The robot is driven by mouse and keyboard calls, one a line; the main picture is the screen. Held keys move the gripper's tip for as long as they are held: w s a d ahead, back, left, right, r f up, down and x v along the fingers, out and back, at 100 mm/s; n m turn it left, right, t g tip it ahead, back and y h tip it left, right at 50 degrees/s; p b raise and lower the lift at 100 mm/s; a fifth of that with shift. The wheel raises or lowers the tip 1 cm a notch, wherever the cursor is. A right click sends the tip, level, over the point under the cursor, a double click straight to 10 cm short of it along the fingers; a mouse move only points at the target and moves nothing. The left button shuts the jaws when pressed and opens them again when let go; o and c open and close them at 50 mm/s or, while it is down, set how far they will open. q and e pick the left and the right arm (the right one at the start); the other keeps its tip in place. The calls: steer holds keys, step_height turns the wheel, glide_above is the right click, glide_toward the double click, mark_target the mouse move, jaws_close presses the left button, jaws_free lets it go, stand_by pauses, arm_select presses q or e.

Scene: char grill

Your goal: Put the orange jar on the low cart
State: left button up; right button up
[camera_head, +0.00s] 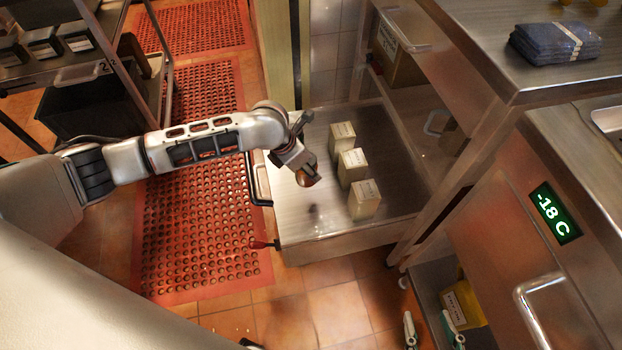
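The low cart (330,238) is a low steel surface in the middle of the view, with a dark handle at its left side. My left arm reaches in from the left, and its gripper (305,170) is over the cart's left part. A small rounded orange-brown thing, which looks like the orange jar (307,179), is at its fingertips. The jar seems held above the surface, with a dark shadow below it. The fingers are partly hidden. My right gripper (430,326) shows at the bottom edge, its two fingers apart and nothing between them.
Three labelled pale boxes (364,200) stand in a row on the cart, right of the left gripper. A steel counter (470,40) with folded blue cloths (554,43) and a freezer door with a green display (556,213) stand right. A yellow box (463,303) sits low right.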

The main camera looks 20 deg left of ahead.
mark_target(307, 179)
arm_select(q)
steer(key=shift+f, duration=1.2)
steer(key=shift+f+b, duration=0.25)
steer(key=shift+b, duration=0.05)
step_height(307, 179, down, 3)
steer(key=shift+s+f+b, duration=0.1)
steer(key=shift+s+b, duration=0.05)
steer(key=shift+b, duration=0.4)
step_height(307, 179, down, 2)
steer(key=shift+f+b, duration=0.1)
steer(key=shift+b, duration=0.3)
steer(key=shift+c, duration=0.7)
steer(key=shift+w+r, duration=0.2)
steer(key=shift+w, duration=0.05)
steer(key=shift+f, duration=0.15)
steer(key=o, duration=1.6)
steer(key=shift+c, duration=0.2)
arm_select(e)
steer(key=shift+w+a+r+m+t, duration=0.15)
steer(key=shift+w+a+r+m, duration=0.1)
steer(key=shift+a+r, duration=0.25)
steer(key=shift+w+a+r+m+t, duration=0.2)
steer(key=shift+a+r+m, duration=0.1)
steer(key=shift+a, duration=0.3)
